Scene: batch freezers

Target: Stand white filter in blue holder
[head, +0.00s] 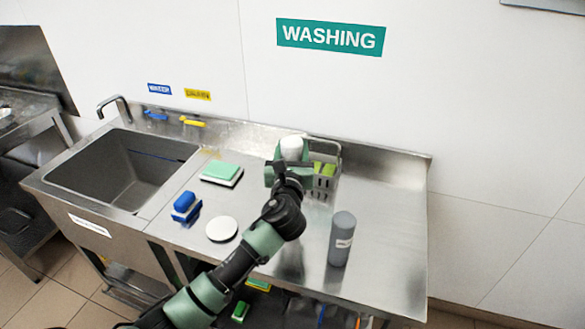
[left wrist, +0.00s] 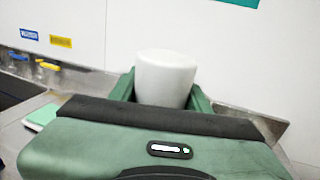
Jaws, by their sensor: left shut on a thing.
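My left gripper (head: 289,165) is over the back of the steel counter and is shut on a white rounded cylinder (head: 291,148), which may be the white filter. In the left wrist view the cylinder (left wrist: 165,75) stands upright between the two green fingers; its lower part is hidden by the gripper body. A small blue block-like thing (head: 186,206), perhaps the blue holder, sits on the counter to the left, apart from the gripper. A flat white disc (head: 221,229) lies near it. My right gripper is not in view.
A grey-green basket (head: 326,185) with green things in it stands right beside the gripper. A grey bottle (head: 341,240) stands at the front right. A green-and-white sponge (head: 222,174) lies near the sink (head: 125,165). The counter's right end is clear.

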